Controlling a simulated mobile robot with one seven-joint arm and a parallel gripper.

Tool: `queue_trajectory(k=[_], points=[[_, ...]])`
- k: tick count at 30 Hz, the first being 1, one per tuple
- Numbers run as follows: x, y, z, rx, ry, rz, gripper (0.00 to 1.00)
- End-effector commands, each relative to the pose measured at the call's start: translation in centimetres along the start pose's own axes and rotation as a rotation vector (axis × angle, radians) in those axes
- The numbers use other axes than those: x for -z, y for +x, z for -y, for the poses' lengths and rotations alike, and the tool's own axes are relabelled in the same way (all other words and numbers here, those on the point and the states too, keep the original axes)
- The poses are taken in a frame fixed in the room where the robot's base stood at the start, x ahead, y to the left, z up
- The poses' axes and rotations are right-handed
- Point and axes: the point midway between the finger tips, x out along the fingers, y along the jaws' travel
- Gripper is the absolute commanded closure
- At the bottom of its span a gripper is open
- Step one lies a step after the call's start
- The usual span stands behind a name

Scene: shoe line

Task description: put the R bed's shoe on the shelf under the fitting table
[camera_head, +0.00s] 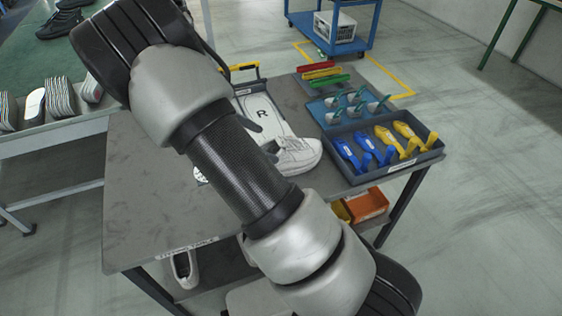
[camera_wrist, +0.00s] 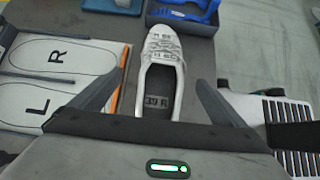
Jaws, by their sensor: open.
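A white lace-up shoe (camera_wrist: 161,75) marked "39 R" inside stands upright on the fitting table (camera_head: 150,190), beside the bed board rather than on it. Its toe points away in the wrist view. It also shows in the head view (camera_head: 298,157), partly behind my arm. The R bed (camera_wrist: 57,55) is a bare sole outline; it also shows in the head view (camera_head: 262,112). My gripper (camera_wrist: 163,84) is open, with one finger on each side of the shoe, not visibly closed on it. The lower shelf (camera_head: 215,285) under the table holds a white shoe (camera_head: 184,269); my arm hides part of it.
A dark tray (camera_head: 400,172) of blue and yellow tools, a blue tray (camera_head: 347,108) and coloured bars (camera_head: 322,75) are at the table's right. An orange bin (camera_head: 367,205) is below. A blue cart (camera_head: 333,42) stands behind. Floor at right is clear.

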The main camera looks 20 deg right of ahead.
Motion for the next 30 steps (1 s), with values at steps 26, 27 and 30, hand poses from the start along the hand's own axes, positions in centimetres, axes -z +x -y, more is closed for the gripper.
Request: queue_trajectory(k=[26,27,30], points=[[-0.3,8.5,0.2,0.001,0.001,-0.001,0.05],[-0.3,8.4,0.2,0.001,0.001,-0.001,0.05],[-0.3,8.4,0.2,0.001,0.001,-0.001,0.13]])
